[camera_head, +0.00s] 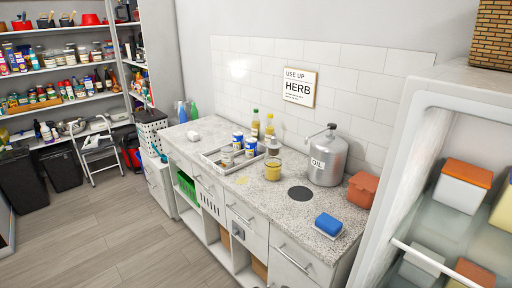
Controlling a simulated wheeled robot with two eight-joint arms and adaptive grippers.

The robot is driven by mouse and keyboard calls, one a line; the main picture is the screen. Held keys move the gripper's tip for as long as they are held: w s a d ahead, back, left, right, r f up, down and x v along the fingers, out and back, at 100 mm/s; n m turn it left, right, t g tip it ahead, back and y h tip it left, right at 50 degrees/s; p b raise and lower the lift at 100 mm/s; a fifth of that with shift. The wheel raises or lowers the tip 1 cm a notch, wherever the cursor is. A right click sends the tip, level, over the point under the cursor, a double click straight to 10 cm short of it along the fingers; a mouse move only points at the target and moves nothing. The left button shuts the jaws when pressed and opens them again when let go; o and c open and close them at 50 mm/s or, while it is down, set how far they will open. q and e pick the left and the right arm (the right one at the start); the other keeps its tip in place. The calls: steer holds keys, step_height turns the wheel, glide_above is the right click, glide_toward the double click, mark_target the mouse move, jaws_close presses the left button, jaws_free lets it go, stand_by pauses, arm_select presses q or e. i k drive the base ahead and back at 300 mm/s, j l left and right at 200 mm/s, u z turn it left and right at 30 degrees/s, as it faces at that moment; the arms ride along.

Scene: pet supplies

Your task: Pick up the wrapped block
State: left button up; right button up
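A blue block (328,223) lies at the front right end of the speckled counter (278,212). It sits on a thin pale dish or board. It is the thing here that best fits the wrapped block, but I cannot make out a wrapper at this size. A small white item (193,135) lies at the far left end of the counter; I cannot tell what it is. Neither of my grippers is in view.
A tray (211,156) holds several cans and jars. An open fridge (427,113) borders the right. The floor at lower left is clear.

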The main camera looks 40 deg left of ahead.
mark_target(192, 135)
steer(key=i+j, duration=0.1)
steer(key=j, duration=0.6)
steer(key=i+j+z, duration=0.1)
steer(key=j, duration=1.3)
steer(key=i+z, duration=0.05)
steer(key=i, duration=0.05)
